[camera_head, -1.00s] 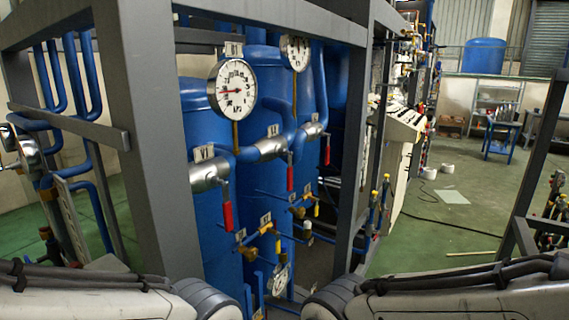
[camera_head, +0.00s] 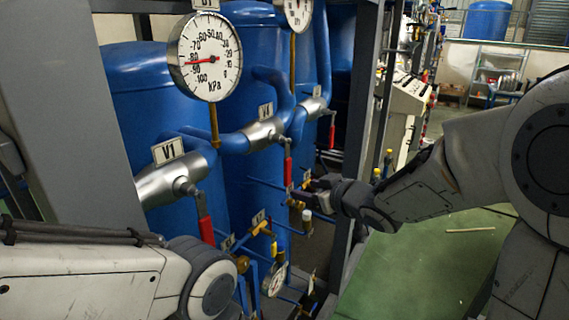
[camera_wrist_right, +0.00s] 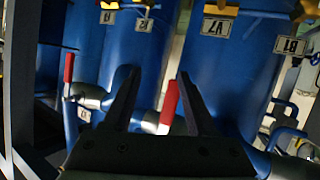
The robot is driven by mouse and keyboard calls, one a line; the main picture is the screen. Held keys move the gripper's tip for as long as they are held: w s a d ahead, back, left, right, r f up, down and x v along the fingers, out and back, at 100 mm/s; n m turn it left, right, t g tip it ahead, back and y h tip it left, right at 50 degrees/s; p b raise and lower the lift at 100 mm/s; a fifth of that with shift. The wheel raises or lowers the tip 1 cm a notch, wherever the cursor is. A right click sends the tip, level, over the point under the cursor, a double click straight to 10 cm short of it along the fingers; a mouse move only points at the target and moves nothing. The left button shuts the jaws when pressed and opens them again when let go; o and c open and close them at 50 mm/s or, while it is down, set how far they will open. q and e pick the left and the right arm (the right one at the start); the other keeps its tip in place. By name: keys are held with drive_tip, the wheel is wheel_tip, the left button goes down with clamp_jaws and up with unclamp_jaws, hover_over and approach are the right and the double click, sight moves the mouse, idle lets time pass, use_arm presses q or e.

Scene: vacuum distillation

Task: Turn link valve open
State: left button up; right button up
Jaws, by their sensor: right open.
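Several red-handled valves sit on silver fittings along the blue pipes; I cannot tell by label which is the link valve. In the head view, the V1 valve's red handle (camera_head: 206,230) hangs at the left, the middle valve's red handle (camera_head: 287,170) hangs near centre, and another red handle (camera_head: 332,135) hangs farther right. My right gripper (camera_head: 306,192) is open near the middle handle. In the upside-down right wrist view, a red handle (camera_wrist_right: 170,103) shows between the open fingers (camera_wrist_right: 158,85); contact is not visible. My left gripper is out of view.
A round kPa gauge (camera_head: 206,57) stands above the valves. Blue tanks (camera_head: 150,100) lie behind, with thin pipes and small yellow valves (camera_head: 258,228) below. A grey frame post (camera_head: 362,150) stands right of the valves.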

sight(290, 166)
drive_tip(key=s+d+r+n+g+y, duration=0.25)
drive_tip(key=r+n+y, duration=0.2)
drive_tip(key=y, duration=0.45)
drive_tip(key=shift+m+t, duration=0.25)
drive_tip(key=shift+t, duration=0.1)
drive_tip(key=p+x, duration=0.3)
drive_tip(key=x, duration=0.5)
drive_tip(key=shift+w+r+p, duration=0.2)
drive_tip(key=shift+p, duration=0.15)
drive_tip(key=shift+w+a+f, duration=0.1)
drive_tip(key=shift+w+a, duration=0.2)
drive_tip(key=shift+a, duration=0.05)
drive_tip(key=shift+c, duration=0.3)
clamp_jaws()
